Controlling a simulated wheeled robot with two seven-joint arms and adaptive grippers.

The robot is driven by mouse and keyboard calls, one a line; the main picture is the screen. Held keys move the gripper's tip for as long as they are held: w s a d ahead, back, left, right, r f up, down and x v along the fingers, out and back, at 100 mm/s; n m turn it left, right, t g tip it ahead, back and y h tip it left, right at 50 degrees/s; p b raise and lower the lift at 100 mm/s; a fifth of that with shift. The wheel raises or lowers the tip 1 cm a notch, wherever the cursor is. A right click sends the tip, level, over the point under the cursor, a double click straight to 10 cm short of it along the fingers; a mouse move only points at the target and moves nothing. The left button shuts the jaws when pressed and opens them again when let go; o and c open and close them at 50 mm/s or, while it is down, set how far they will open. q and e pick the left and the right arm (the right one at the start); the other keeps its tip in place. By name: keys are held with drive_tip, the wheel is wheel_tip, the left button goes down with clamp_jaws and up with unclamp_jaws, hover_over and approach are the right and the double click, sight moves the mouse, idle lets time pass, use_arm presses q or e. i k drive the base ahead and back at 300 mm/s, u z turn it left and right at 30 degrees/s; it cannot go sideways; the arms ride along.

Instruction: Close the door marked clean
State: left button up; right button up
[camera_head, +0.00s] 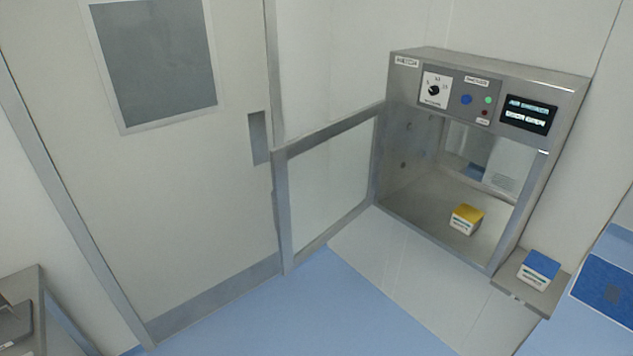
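A steel pass-through box (492,75) stands against the wall at the right. Its framed glass door (335,178) stands wide open, swung out to the left from the box's left edge. I see no readable "clean" mark on this door. The front opening of the box is uncovered, and a white box with a yellow lid (466,219) sits inside on its floor. The small black display (528,114) at the upper right has a lower line that seems to read "DOOR OPEN". Neither of my grippers is in view.
A white box with a blue top (538,269) sits on a small grey shelf (528,291) right of the opening. A large grey room door (175,190) with a window is at the left. A grey cabinet (38,285) is at the lower left. Blue floor (330,310) is clear.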

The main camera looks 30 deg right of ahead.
sight(280, 156)
drive_tip(key=i, duration=1.85)
